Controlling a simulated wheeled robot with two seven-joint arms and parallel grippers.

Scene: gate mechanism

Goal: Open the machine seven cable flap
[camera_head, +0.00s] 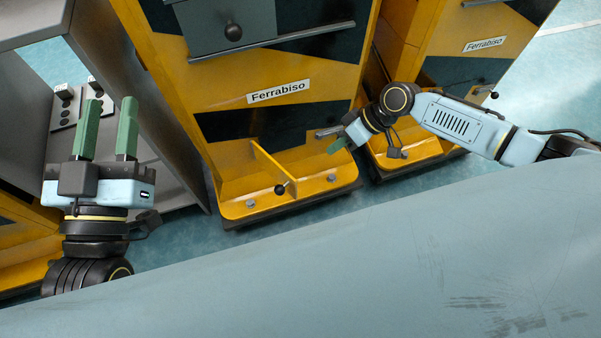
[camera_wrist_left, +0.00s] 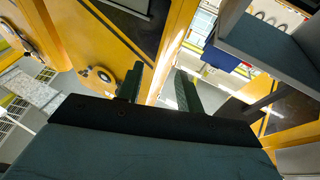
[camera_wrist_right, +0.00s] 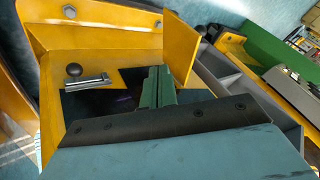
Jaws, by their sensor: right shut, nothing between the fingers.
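The yellow machine labelled Ferrabiso (camera_head: 279,91) stands in the middle of the head view. I cannot read a number seven on it. In its open base stands a thin upright yellow plate (camera_head: 272,166), possibly the flap, with a black knob (camera_head: 281,189) at its front end. The plate also shows in the right wrist view (camera_wrist_right: 180,50). My right gripper (camera_head: 338,146) is shut and empty over the right half of this base, apart from the plate. A grey bar (camera_wrist_right: 88,81) with a black ball knob (camera_wrist_right: 73,70) lies beside it. My left gripper (camera_head: 111,100) is open and empty.
A similar yellow machine (camera_head: 484,45) stands close on the right. A grey cabinet (camera_head: 140,120) with a small control panel (camera_head: 68,112) is at the left. A grey drawer (camera_head: 222,27) with a knob is higher on the middle machine. Floor shows before the bases.

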